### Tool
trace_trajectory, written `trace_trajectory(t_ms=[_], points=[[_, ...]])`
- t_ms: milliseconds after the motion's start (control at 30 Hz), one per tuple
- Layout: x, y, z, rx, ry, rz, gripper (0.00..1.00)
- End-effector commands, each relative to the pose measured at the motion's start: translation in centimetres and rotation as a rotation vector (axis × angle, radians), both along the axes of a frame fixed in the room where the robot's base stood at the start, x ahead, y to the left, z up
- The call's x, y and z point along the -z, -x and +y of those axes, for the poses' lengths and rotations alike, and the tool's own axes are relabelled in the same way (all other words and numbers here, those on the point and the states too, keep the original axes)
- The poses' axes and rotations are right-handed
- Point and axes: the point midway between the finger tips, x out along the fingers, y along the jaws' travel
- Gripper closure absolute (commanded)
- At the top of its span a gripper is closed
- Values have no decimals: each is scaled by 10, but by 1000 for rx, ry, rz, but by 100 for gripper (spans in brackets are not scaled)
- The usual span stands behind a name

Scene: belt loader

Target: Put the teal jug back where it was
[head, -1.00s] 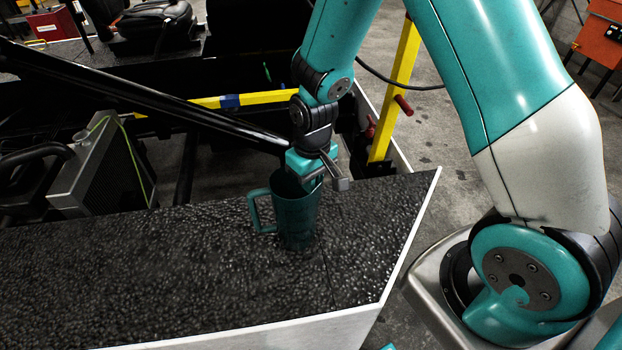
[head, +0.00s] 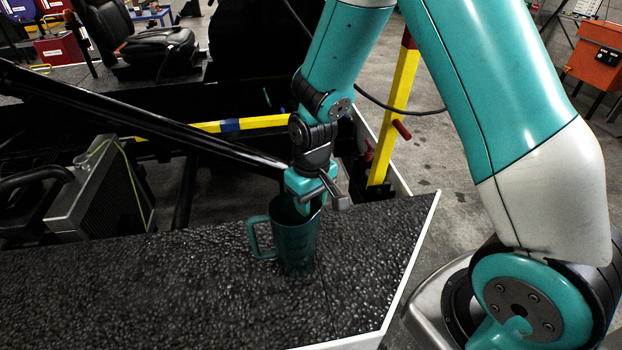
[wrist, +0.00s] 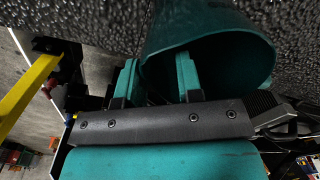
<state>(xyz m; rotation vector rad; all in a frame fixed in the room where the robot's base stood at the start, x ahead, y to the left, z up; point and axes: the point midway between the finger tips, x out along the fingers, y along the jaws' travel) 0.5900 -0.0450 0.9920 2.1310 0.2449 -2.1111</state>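The teal jug (head: 294,245) stands upright on the black textured deck (head: 170,290), near its right end. Its handle points left in the head view. My gripper (head: 303,207) is over the jug's rim, pointing down. In the wrist view the jug (wrist: 215,35) shows its open mouth. My gripper (wrist: 157,78) has one finger inside the mouth and the other outside the wall. The fingers are apart, with a visible gap between the inner finger and the wall. The jug's far side and base are hidden in the wrist view.
A black bar (head: 140,115) slants down close to the left of my gripper. A yellow post (head: 395,115) with red handles stands behind to the right. A radiator (head: 95,190) sits at left beyond the deck. The deck left of the jug is clear.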

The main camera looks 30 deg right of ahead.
Motion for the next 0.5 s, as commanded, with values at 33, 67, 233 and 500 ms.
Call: trace_trajectory(t_ms=[33, 67, 233, 500], points=[[-9, -1, 0, 0, -1, -7, 67], [-15, -1, 0, 0, -1, -7, 67], [-53, -1, -1, 0, -1, -7, 67], [-95, 0, -2, 1, 0, -2, 67]])
